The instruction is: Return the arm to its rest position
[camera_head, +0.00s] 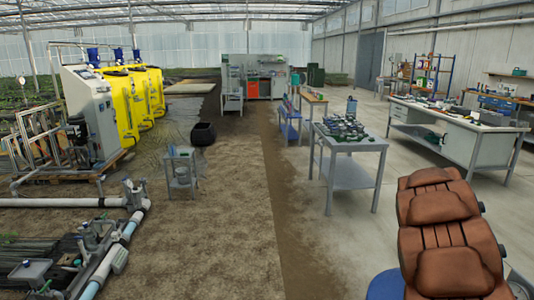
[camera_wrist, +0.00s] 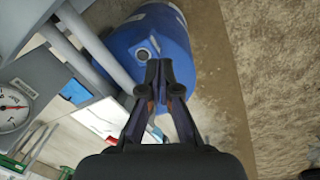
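My gripper (camera_wrist: 159,75) shows in the wrist view, with its two dark fingers angled inward and their tips together. I see nothing held between them. It points toward a large blue drum (camera_wrist: 128,42) that has a round opening on it; I cannot tell the distance. No gripper can be made out in the head view, so the pose of my arm as a whole is hidden.
Grey tubes and a round gauge (camera_wrist: 12,106) lie left of the gripper. A brown padded, seat-like form (camera_head: 437,210) fills the lower right of the head view. A grey table (camera_head: 349,173) and white workbench (camera_head: 455,145) stand beyond. The dirt path is largely clear.

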